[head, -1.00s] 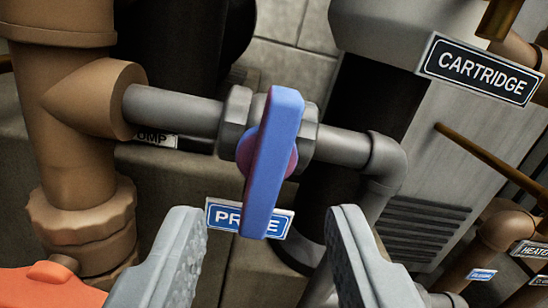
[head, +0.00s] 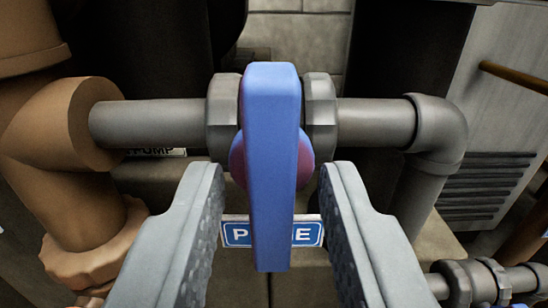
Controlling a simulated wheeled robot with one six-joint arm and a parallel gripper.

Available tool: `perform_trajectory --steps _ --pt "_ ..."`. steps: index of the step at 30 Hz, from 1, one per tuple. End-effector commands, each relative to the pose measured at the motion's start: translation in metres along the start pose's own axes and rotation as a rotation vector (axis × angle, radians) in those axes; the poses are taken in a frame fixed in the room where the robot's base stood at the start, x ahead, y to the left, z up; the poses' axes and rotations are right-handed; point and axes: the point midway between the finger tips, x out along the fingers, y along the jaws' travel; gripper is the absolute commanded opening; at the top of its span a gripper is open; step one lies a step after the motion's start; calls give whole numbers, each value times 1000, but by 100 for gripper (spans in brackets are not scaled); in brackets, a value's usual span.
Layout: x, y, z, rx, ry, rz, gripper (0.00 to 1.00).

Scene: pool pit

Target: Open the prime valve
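The prime valve has a blue lever handle (head: 272,165) that stands crosswise to its grey pipe (head: 160,124), pointing down in the picture. A purple-red hub shows behind the handle. Grey hex collars (head: 320,115) flank it. The blue PRIME label (head: 238,234) sits behind the handle, which hides its middle letters. My gripper (head: 272,190) is open, with one grey finger on each side of the handle. A gap shows between the handle and each finger. I cannot tell whether the fingertips reach as deep as the handle.
A brown pipe (head: 25,100) with a tee stands at the left. The grey pipe bends down at an elbow (head: 440,125) on the right. A PUMP label (head: 155,152) is partly hidden. A grey louvred panel (head: 490,185) and a smaller pipe (head: 485,280) are at the right.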

Motion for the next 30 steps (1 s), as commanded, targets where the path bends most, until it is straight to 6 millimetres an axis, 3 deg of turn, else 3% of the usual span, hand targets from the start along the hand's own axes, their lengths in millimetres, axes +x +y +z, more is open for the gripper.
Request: perform_trajectory --steps 1,4,5,17,30 --pt "0 0 0 0 0 0 20" --pt "0 0 0 0 0 0 1" --pt "0 0 0 0 0 0 0" --pt "0 0 0 -13 0 0 0" --pt "0 0 0 -427 0 0 0"
